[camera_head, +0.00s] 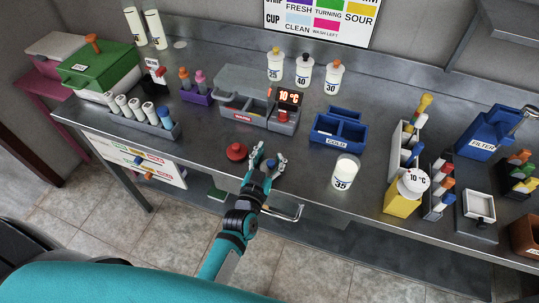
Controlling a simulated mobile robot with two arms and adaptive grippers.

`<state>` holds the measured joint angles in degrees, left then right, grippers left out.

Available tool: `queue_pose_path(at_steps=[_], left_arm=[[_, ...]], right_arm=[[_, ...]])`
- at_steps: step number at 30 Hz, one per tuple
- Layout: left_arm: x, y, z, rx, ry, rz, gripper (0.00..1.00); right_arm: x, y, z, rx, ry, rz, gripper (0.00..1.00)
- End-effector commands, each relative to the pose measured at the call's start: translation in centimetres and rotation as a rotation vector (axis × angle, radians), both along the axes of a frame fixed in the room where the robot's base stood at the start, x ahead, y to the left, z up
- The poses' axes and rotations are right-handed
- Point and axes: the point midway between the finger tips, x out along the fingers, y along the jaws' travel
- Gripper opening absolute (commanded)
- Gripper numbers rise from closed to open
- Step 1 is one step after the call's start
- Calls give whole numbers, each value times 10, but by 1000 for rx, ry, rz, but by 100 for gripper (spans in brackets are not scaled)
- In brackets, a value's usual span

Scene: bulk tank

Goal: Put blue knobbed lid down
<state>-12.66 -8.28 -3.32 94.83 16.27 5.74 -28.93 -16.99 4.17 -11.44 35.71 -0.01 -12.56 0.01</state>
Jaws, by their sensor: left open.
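The blue knobbed lid (270,163) shows between the fingertips of my left gripper (268,157), near the front edge of the steel bench. It seems to rest on the bench, and the fingers partly hide it. My left gripper is open, with one finger to each side of the knob. The white jar marked 35 (344,175) stands to the right with no knob on top. My right gripper is out of view.
A red knobbed lid (236,152) lies just left of my gripper. The blue COLD box (338,131) and the grey unit reading 10 °C (284,116) stand behind. Bare bench lies between the gripper and the jar marked 35.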

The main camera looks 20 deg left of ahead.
Motion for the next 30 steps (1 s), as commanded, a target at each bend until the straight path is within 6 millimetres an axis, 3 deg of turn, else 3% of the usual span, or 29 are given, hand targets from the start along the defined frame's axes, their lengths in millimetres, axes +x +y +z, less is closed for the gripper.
queue_pose_path(at_steps=[12,17,24,30], left_arm=[[-1,0,4,1,3,-1,58],[-27,0,1,0,5,0,58],[-80,0,2,1,6,-2,58],[-110,0,5,0,3,-2,58]], right_arm=[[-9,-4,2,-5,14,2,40],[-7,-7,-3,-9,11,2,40],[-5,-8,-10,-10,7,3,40],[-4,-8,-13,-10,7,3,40]])
